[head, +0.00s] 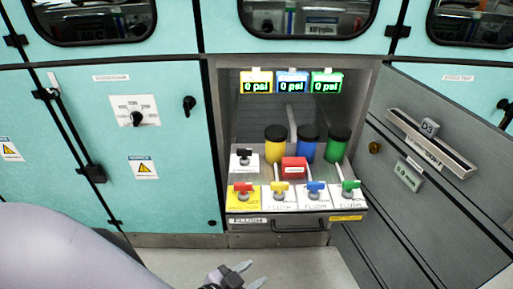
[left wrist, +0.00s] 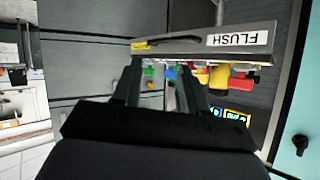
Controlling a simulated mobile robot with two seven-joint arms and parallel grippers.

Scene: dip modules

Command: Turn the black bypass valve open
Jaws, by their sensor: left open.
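The black bypass valve (head: 243,154) is a small black handle on a white plate at the back left of the pulled-out drawer, behind the red-handled valve (head: 243,188). Its handle looks roughly crosswise, but it is too small to be sure. My left gripper (head: 252,273) is low in front of the drawer, well short of the valve, open and empty. In the left wrist view its two fingers (left wrist: 161,88) are spread below the drawer front, which appears upside down. I cannot make out the black valve there. My right gripper is not in view.
Yellow (head: 279,187), blue (head: 316,188) and green (head: 350,185) valves line the drawer's front. A red block (head: 293,168) and three black-capped canisters stand behind. The drawer handle (head: 298,227) juts out. An open grey door (head: 420,170) bounds the right; teal cabinets (head: 95,200) stand left.

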